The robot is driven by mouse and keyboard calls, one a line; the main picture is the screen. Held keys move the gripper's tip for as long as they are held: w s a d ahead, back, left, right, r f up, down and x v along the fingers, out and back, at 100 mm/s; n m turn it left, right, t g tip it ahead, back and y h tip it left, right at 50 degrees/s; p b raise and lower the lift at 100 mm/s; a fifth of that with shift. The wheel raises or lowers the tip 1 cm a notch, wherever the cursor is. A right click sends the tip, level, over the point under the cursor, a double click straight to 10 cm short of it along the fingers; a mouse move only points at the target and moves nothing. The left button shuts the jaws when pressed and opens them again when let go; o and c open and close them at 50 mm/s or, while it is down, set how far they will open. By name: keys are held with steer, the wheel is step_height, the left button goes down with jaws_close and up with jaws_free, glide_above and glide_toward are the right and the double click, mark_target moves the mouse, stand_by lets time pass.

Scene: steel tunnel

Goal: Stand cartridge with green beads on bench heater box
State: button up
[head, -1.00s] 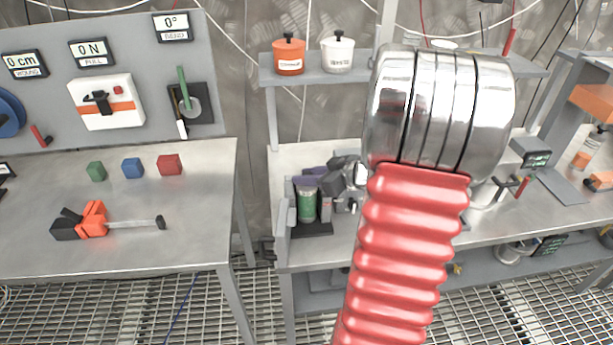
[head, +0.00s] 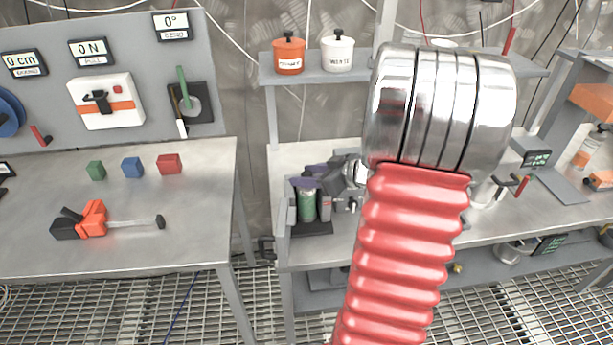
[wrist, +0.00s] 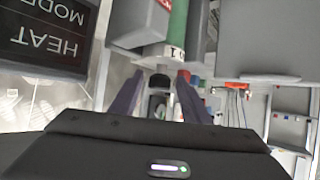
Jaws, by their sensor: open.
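The cartridge with green beads (head: 308,206) stands upright on a dark base (head: 313,228) at the left end of the middle bench. Its green body (wrist: 178,28) and pale end band show at the top of the wrist view. My gripper (head: 314,177) is at the cartridge's top, its purple fingers spread. In the wrist view my gripper (wrist: 158,90) is open, with nothing clearly held between the fingers. A dark panel reading HEAT MODE (wrist: 48,32), likely part of the heater box, fills the upper left of that view. Whether a finger touches the cartridge cannot be told.
My red arm sleeve hides much of the middle bench. An orange pot (head: 289,58) and a white pot (head: 338,55) stand on the shelf above. The left table (head: 190,240) holds several coloured blocks and an orange-black tool (head: 95,220). A gap separates the benches.

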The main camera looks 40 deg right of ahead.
steer(key=v, duration=1.2)
stand_by(0.5)
steer(key=a+g, duration=0.1)
steer(key=a, duration=0.5)
steer(key=w+a+g+y, duration=0.1)
steer(key=a+g, duration=0.1)
steer(key=a, duration=0.5)
steer(key=a+g+y, duration=0.1)
steer(key=a+g, duration=0.1)
steer(key=a, duration=0.4)
steer(key=shift+w+a+r, duration=0.25)
steer(key=shift+w+r, duration=0.15)
steer(key=s+a+r+m+h, duration=0.1)
steer(key=s+a+r+h, duration=0.1)
steer(key=s+a, duration=0.2)
steer(key=s+a+r+m+g+h, duration=0.1)
steer(key=s+a, duration=0.3)
steer(key=a, duration=0.6)
steer(key=shift+r+h, duration=0.45)
steer(key=shift+h, duration=0.25)
